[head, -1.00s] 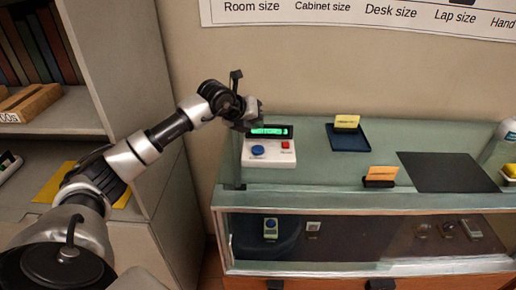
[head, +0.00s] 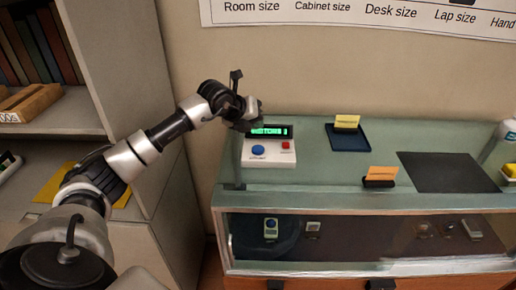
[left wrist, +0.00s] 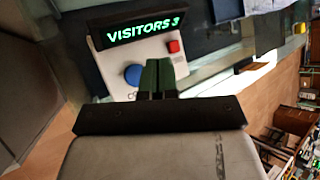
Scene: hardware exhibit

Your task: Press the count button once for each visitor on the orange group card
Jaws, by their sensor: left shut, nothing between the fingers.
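The white counter box (head: 268,161) stands on the glass cabinet's left end. It has a large blue button (head: 258,150), a small red button (head: 286,145) and a green-lit display (head: 272,131). In the left wrist view the display (left wrist: 145,29) reads "VISITORS 3". My left gripper (head: 250,117) is shut and empty, close over the box and hiding part of the display's left side. Its fingertips (left wrist: 158,68) appear between the blue button (left wrist: 134,75) and the red button (left wrist: 173,46); contact cannot be told. The orange card (head: 383,173) stands in a dark holder; its writing is unreadable. My right gripper is out of view.
A yellow card (head: 347,121) stands on a blue tray (head: 348,139) at the back. A dark mat (head: 447,172) lies to the right. Small devices sit behind glass below. A shelf unit (head: 120,60) stands at left. Glass between box and orange card is clear.

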